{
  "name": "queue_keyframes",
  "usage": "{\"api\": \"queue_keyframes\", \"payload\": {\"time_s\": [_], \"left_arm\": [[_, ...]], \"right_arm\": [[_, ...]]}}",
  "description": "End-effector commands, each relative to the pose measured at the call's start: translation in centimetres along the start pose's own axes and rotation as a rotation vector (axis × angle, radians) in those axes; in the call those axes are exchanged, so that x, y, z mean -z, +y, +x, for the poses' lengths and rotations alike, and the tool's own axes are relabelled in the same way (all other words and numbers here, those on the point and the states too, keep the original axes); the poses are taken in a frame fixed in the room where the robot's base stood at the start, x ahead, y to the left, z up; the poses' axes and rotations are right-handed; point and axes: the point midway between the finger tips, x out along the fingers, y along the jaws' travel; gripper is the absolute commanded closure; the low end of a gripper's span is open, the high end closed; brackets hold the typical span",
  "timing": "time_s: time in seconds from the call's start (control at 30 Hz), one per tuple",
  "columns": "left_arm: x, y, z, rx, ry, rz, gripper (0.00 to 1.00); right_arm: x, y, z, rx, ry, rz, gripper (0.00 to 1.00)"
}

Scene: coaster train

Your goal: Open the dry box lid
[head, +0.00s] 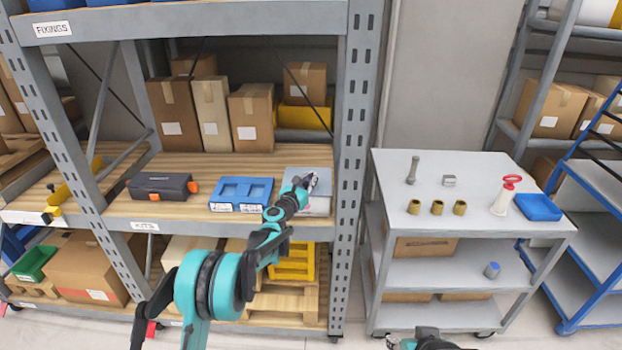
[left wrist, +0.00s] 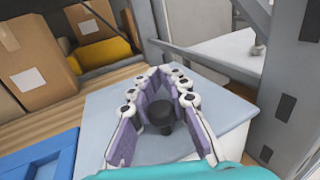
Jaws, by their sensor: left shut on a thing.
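The dry box (head: 318,208) is a pale box with a flat grey lid (head: 294,176), on the middle shelf board against the right upright. In the left wrist view the lid (left wrist: 107,108) lies flat over the white box (left wrist: 233,143), with a black knob (left wrist: 160,113) standing up from it. My left gripper (head: 308,181) is over the lid, and in the left wrist view its fingers (left wrist: 160,88) are closed around the knob. My right gripper (head: 425,342) shows only partly at the bottom edge; its fingers cannot be made out.
A blue two-pocket tray (head: 241,190) sits close left of the box, with a dark toolbox (head: 160,186) beyond. Cartons (head: 250,118) stand behind. The shelf upright (head: 350,150) is close on the right. A grey cart (head: 470,232) with small parts stands right of it.

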Motion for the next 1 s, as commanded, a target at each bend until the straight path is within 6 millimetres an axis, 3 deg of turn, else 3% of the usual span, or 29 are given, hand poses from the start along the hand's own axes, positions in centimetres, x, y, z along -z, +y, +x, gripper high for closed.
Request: {"api": "queue_keyframes", "payload": {"time_s": [0.27,1.0], "left_arm": [[-1.1,0.1,0.2,0.0,0.055,-0.02,1.0],[-5.8,1.3,3.0,-0.001,0.482,-0.198,1.0]], "right_arm": [[0.8,0.0,-1.2,0.0,0.0,0.0,0.6],[5.8,0.0,-8.2,0.0,0.0,0.0,0.6]]}}
